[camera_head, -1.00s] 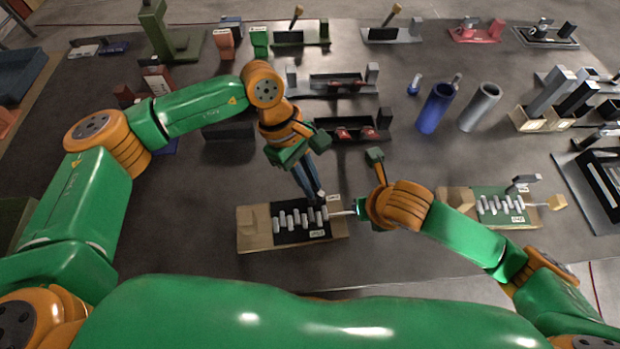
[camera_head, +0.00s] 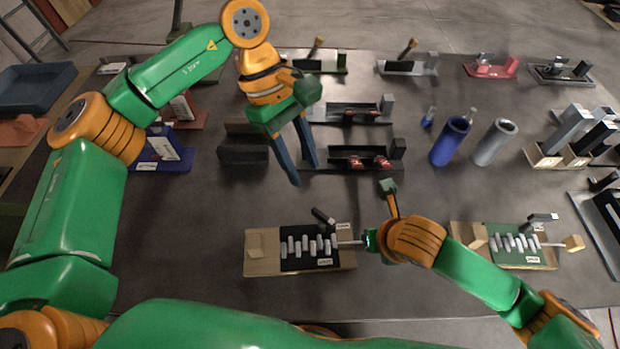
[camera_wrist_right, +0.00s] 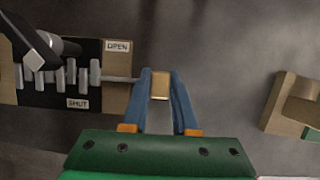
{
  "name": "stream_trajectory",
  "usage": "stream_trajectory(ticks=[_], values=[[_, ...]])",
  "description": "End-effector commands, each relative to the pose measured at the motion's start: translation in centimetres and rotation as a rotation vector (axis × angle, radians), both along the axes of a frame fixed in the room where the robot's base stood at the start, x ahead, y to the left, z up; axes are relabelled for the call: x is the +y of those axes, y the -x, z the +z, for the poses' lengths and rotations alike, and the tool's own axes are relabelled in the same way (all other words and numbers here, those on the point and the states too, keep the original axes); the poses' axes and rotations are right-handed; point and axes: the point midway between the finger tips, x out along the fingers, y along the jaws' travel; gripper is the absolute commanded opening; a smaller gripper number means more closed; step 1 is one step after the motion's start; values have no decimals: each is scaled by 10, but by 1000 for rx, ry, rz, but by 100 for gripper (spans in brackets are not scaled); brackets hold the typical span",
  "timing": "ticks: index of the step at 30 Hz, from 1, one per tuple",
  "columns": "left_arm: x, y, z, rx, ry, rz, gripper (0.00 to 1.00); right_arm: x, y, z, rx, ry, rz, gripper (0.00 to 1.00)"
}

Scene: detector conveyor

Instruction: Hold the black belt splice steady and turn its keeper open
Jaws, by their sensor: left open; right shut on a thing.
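The black belt splice (camera_head: 289,264), with several pale pegs across it, lies on a tan board (camera_head: 262,267) at front centre. Its keeper (camera_head: 322,216), a dark lever, stands at the rear edge left of the OPEN label; it also shows in the right wrist view (camera_wrist_right: 35,45). A SHUT label (camera_wrist_right: 78,103) is at the front edge. My right gripper (camera_head: 370,240) is shut on the tan knob (camera_wrist_right: 160,85) at the end of the splice's thin rod. My left gripper (camera_head: 304,174) is open and empty, above and behind the splice, apart from the keeper.
A similar green splice (camera_head: 493,257) on a tan board lies to the right. Blue (camera_head: 450,142) and grey (camera_head: 495,142) cylinders stand behind it. A dark tray with red pieces (camera_head: 350,161) is near my left gripper. Table around the black splice's left is clear.

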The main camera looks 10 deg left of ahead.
Motion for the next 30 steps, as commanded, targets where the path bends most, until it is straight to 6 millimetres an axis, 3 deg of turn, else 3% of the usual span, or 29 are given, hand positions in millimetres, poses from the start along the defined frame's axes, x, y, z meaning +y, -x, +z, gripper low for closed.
stream_trajectory(ticks=[14,17,25,30], values=[[-1,1,-1,3,-1,-2,44,0,0,0,-1,0,0,0],[-5,3,-14,5,-2,-3,44,0,0,0,-1,0,0,0],[-28,18,-79,6,-1,-4,44,0,0,0,-1,0,0,0],[-37,23,-104,4,-1,-3,44,0,0,0,-1,0,0,0]])
